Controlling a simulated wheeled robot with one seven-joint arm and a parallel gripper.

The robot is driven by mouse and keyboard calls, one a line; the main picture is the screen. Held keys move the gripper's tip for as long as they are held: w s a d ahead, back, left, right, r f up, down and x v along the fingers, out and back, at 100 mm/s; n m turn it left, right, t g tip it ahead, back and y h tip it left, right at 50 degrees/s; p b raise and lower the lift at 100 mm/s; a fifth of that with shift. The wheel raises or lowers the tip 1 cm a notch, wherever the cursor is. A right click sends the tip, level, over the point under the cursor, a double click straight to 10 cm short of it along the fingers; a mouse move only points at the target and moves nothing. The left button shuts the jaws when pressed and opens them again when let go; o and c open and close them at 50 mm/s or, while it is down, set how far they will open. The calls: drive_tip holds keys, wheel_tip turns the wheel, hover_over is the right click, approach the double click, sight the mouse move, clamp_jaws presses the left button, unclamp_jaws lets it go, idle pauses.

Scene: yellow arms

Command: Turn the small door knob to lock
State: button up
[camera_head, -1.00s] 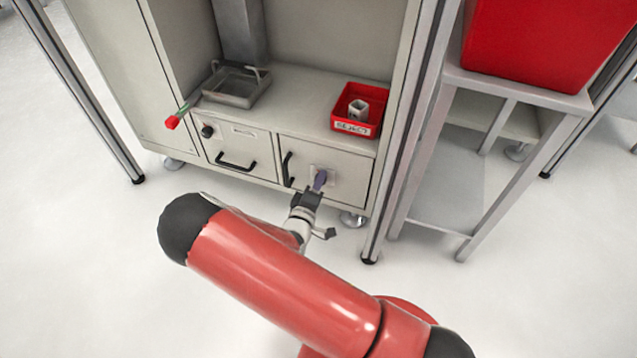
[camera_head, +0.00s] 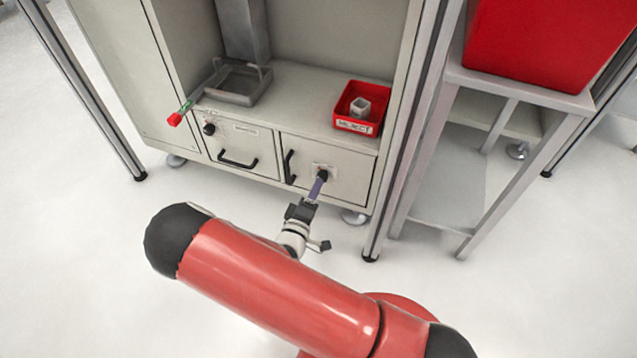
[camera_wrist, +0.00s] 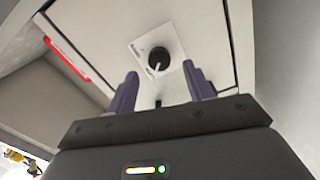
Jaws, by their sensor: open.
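The small door (camera_head: 347,163) is the lower right front of the cabinet and looks shut. Its round black knob (camera_head: 323,175) sits on a light plate; in the wrist view the knob (camera_wrist: 159,57) shows a pale mark near its lower edge. My gripper (camera_head: 318,185) is in front of the knob, with its purple fingers pointing at it. In the wrist view the gripper (camera_wrist: 160,71) is open, its fingers apart and empty on either side below the knob. I see no contact with the knob.
A black handle (camera_head: 290,167) is left of the knob. The left drawer front (camera_head: 238,143) has its own black knob (camera_head: 208,129) and handle. A red bin (camera_head: 341,108) and a grey tray (camera_head: 262,75) sit above. A metal post (camera_head: 400,180) stands close on the right.

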drive_tip(key=shift+v, duration=1.65)
drive_tip(key=w+r+m+g+y+p, duration=0.2)
drive_tip(key=r+m+g+y, duration=0.15)
drive_tip(key=r, duration=0.45)
drive_tip(key=w+r+m+g+y+p, duration=0.25)
drive_tip(key=r+m+g, duration=0.2)
drive_tip(key=r, duration=0.35)
drive_tip(key=s+d+r+g+y+p, duration=0.1)
drive_tip(key=s+d+r+y, duration=0.15)
drive_tip(key=r, duration=0.45)
drive_tip(key=s+d+r+g+y+p, duration=0.1)
drive_tip(key=s+d+r, duration=0.25)
drive_tip(key=r, duration=0.45)
drive_tip(key=s+d+r+m+h+p, duration=0.1)
drive_tip(key=s+d+r, duration=0.4)
drive_tip(key=s, duration=0.4)
drive_tip(key=s+d+r+m+g+h+p, duration=0.1)
drive_tip(key=s+d+r+m+h+p, duration=0.1)
drive_tip(key=s+d+r, duration=0.3)
drive_tip(key=s+d, duration=0.2)
drive_tip(key=s, duration=0.2)
drive_tip(key=shift+r, duration=0.2)
drive_tip(key=shift+d, duration=0.1)
